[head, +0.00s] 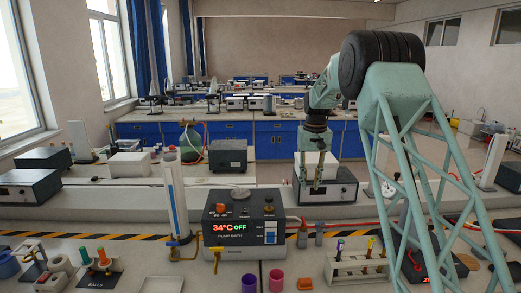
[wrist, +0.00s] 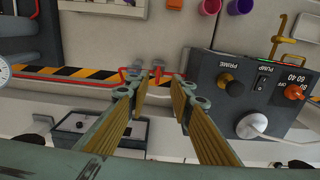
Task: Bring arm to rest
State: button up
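My arm (head: 315,100) reaches in from the right in the head view, and my gripper (head: 316,190) hangs from it, pointing down. The gripper is in front of a dark box with a white top, above the bench. In the wrist view my gripper (wrist: 158,85) shows two ridged yellow-brown fingers with a clear gap between them. Nothing is held between the fingers.
A pump box with a red and green display (head: 233,236) stands left of my gripper. A test-tube rack (head: 358,264) is at the front right. A tall clear cylinder (head: 175,200) stands at the left. Pink (head: 276,280) and purple (head: 248,281) cups sit in front.

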jog(key=s+r+t+b, duration=0.1)
jog(key=s+r+b, duration=0.1)
jog(key=s+r, duration=1.15)
jog(key=s+r+b, duration=0.1)
jog(key=s+r, duration=0.2)
jog(key=s, duration=0.8)
jog(key=s+r+b, duration=0.1)
jog(key=s+r, duration=0.3)
jog(key=s, duration=0.6)
jog(key=s+f+t+b, duration=0.1)
jog(key=s+f, duration=0.2)
jog(key=s, duration=0.9)
jog(key=s+f+b, duration=0.1)
jog(key=s+f, duration=0.2)
jog(key=s, duration=0.9)
jog(key=s+f+t+b, duration=0.1)
jog(key=s+f, duration=0.2)
jog(key=s, duration=0.9)
jog(key=shift+s+d+f+t+b, duration=0.15)
jog(key=shift+s+f+t+b, duration=0.15)
jog(key=shift+f+b, duration=0.1)
jog(key=shift+d+r, duration=0.1)
jog(key=shift+d, duration=0.05)
